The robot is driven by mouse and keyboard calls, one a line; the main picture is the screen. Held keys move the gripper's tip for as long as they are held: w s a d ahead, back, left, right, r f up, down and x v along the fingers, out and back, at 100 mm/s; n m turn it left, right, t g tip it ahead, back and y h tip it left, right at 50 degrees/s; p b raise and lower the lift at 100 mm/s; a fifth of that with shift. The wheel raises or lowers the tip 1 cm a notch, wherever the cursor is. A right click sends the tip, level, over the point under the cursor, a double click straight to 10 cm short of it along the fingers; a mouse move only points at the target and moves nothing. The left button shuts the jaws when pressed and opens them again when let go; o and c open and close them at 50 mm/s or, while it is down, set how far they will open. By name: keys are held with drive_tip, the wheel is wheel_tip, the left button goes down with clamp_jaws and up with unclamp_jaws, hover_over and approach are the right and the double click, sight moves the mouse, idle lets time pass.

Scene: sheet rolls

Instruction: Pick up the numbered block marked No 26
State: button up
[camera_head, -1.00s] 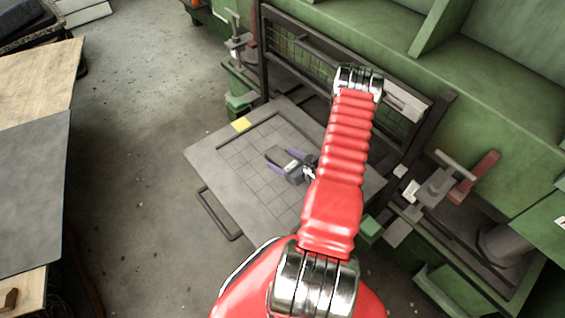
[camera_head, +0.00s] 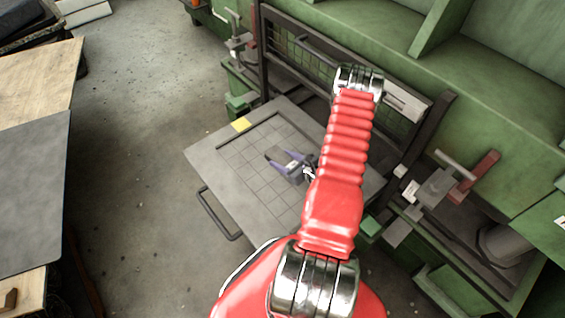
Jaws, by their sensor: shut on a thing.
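My gripper (camera_head: 276,155) is over the gridded plate, with dark and purple fingers pointing up and left. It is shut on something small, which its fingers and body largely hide. I take this to be the numbered block, but no marking can be read. I cannot tell whether it touches the plate. My red arm covers the right part of the plate.
A green machine (camera_head: 480,120) with a mesh frame stands behind. A wooden table (camera_head: 35,80) is at left; the floor between is clear.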

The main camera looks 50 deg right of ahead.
sight(282, 159)
drive_tip(key=shift+r, duration=0.15)
drive_tip(key=shift+r, duration=4.85)
drive_tip(key=shift+w, duration=0.1)
